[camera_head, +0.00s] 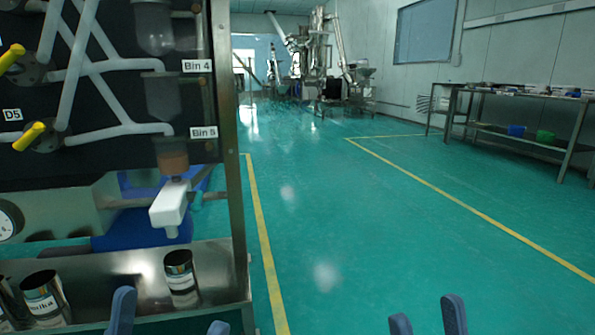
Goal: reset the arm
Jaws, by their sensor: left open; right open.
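My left gripper (170,320) shows at the bottom edge, left of the middle. Its two blue-grey fingertips stand apart with nothing between them. It is in front of the metal tray of the sieve machine. My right gripper (428,320) shows at the bottom edge, right of the middle. Its fingertips are also apart and empty, with green floor behind them. Both arms are out of view below the fingers.
The sieve machine (238,150) with labelled bins stands on the left. Metal cups (181,280) stand in its tray (125,275), below a white outlet (169,208). Green floor (330,230) is clear to the right. A metal table (520,92) stands far right.

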